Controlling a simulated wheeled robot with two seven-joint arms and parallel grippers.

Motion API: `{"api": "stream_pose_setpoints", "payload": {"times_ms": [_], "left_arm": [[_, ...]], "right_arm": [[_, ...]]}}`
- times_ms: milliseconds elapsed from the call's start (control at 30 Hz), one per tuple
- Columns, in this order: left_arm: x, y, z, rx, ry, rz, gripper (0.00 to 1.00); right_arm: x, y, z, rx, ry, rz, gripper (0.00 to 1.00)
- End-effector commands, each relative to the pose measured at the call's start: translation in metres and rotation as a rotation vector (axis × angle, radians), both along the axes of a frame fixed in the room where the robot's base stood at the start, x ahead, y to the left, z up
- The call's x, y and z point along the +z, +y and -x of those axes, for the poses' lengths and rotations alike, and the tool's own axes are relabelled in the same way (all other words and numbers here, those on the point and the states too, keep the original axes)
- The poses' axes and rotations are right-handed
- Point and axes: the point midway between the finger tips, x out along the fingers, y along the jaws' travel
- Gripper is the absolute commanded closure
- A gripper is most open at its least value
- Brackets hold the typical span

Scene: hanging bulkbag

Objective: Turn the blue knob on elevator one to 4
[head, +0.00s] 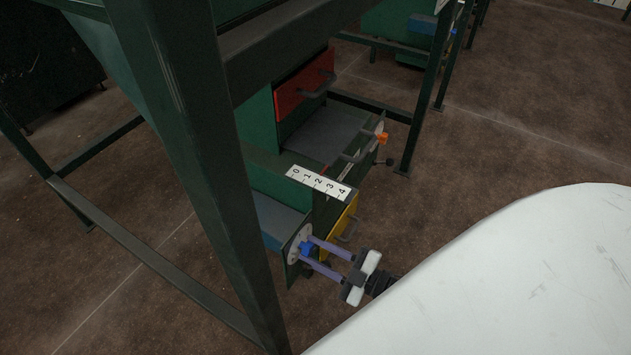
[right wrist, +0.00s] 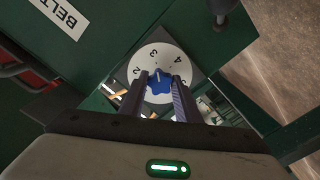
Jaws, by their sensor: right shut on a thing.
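The blue knob (head: 307,249) sits on a white round dial (head: 296,243) at the near end of the green machine. In the right wrist view the blue knob (right wrist: 158,88) is at the centre of the white dial (right wrist: 160,62), where 2, 3 and 4 can be read. A small white mark on the knob seems to point near the 3; its exact setting is hard to tell. My right gripper (head: 313,251) is shut on the knob, one finger on each side; its fingers (right wrist: 157,94) also show in the right wrist view. My left gripper is not in view.
A white 0-to-4 scale (head: 318,182) is on the machine beside a yellow drawer (head: 342,229). Farther back are a red drawer (head: 303,86) and an orange knob (head: 382,137). Dark green posts (head: 215,170) stand close on the left. A white surface (head: 520,280) fills the lower right.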

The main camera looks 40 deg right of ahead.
Motion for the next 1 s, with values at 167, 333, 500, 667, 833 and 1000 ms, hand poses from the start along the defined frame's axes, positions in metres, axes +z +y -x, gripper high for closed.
{"api": "stream_pose_setpoints", "payload": {"times_ms": [167, 333, 500, 667, 833, 1000], "left_arm": [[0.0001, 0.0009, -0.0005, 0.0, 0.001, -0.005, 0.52], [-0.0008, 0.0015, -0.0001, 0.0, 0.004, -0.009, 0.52], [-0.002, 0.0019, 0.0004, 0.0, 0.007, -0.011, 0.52], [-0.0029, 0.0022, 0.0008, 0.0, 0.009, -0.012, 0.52], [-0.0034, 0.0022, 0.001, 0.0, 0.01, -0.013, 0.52], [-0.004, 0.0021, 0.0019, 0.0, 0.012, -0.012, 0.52]], "right_arm": [[-0.0004, 0.0014, 0.0019, 0.005, 0.065, -0.154, 0.93], [-0.0003, 0.0013, 0.0017, 0.004, 0.126, -0.303, 0.93], [-0.0004, 0.0014, 0.0019, 0.005, 0.188, -0.45, 0.93], [-0.0006, 0.0016, 0.002, 0.003, 0.243, -0.583, 0.93], [-0.0006, 0.0015, 0.0021, 0.003, 0.293, -0.705, 0.93], [-0.0005, 0.0017, 0.0021, 0.003, 0.331, -0.798, 0.93]]}}
